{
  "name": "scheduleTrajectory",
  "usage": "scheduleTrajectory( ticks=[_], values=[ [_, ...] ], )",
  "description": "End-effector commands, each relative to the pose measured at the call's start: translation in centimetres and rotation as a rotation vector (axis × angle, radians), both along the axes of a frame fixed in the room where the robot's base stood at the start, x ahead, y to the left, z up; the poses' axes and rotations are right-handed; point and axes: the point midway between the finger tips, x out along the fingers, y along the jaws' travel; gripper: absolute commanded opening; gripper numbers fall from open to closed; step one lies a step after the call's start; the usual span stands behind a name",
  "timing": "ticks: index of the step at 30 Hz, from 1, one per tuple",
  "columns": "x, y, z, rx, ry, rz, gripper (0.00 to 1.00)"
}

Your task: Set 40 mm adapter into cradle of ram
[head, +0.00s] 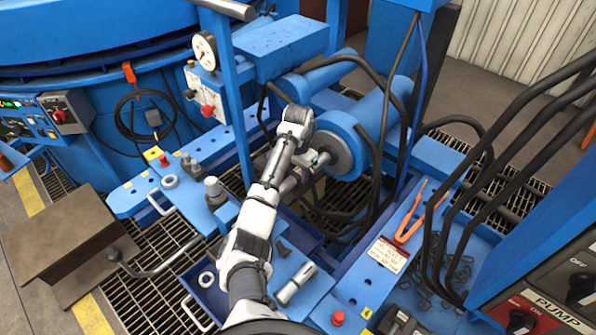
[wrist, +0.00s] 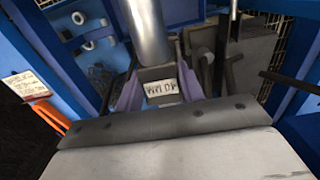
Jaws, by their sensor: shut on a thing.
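My gripper (wrist: 160,84) is shut on the 40 mm adapter, whose block with an upside-down "40 MM" label (wrist: 160,89) sits between the two fingers in the wrist view. A smooth silver cylinder (wrist: 147,33) runs from that block to the top edge and looks like part of the adapter. In the head view my gripper (head: 313,163) is beside the round grey end (head: 335,152) of the big blue ram (head: 372,118). My arm hides much of the held adapter there. I cannot tell whether it touches the cradle.
Another silver piece (head: 295,283) lies on blue plating near my arm. Black hoses (head: 402,85) hang around the ram. Orange tongs (head: 409,215) and a written note (head: 388,254) lie to the right. A gauge post (head: 232,95) stands at the left, and a brown block (head: 65,240) is farther left.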

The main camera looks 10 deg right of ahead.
Motion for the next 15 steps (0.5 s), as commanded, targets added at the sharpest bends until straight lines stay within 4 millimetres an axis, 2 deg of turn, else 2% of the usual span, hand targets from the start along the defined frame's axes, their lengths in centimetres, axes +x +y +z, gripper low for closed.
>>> scheduleTrajectory(
  ticks=[15],
  values=[
    [0.09,0.0,-0.19,-0.001,-0.003,0.0,0.0]
  ],
)
